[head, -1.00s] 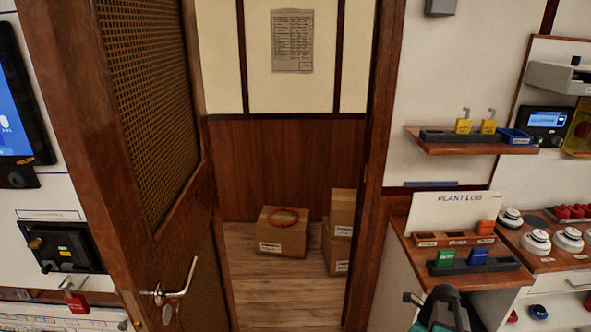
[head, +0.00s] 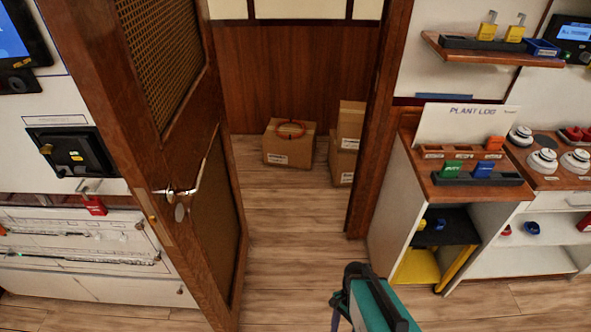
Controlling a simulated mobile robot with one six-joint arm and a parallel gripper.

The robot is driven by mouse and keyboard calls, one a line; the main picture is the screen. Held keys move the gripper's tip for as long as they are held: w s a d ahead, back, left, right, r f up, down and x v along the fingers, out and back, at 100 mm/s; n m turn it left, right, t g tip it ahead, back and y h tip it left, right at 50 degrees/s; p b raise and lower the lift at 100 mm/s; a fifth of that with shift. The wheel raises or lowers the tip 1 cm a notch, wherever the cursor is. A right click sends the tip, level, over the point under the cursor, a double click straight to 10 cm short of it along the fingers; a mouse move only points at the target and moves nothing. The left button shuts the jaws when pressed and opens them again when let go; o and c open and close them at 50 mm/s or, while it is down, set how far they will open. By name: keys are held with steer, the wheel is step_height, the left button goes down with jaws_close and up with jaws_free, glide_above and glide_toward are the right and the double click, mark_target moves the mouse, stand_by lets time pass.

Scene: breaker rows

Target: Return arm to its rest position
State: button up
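Part of my arm, dark and teal, shows at the bottom of the head view, right of centre, in front of the doorway and the plant log desk. My gripper is not clearly visible, so its fingers and anything in them cannot be made out.
A brown door (head: 140,130) with a lever handle stands open at the left. Beyond it, cardboard boxes (head: 290,150) sit on the wooden floor (head: 290,215). At the right are a plant log desk (head: 465,180) and a shelf (head: 490,52) with yellow padlocks. The floor before the doorway is clear.

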steer(key=s+n, duration=0.1)
steer(key=n, duration=0.3)
steer(key=s+d+f+n+h, duration=0.1)
steer(key=n, duration=0.3)
steer(key=s+f+n, duration=0.1)
steer(key=n, duration=0.3)
steer(key=shift+s+d+n, duration=0.2)
steer(key=shift+d+n, duration=0.05)
steer(key=shift+n, duration=0.05)
steer(key=shift+r, duration=0.1)
stand_by(0.7)
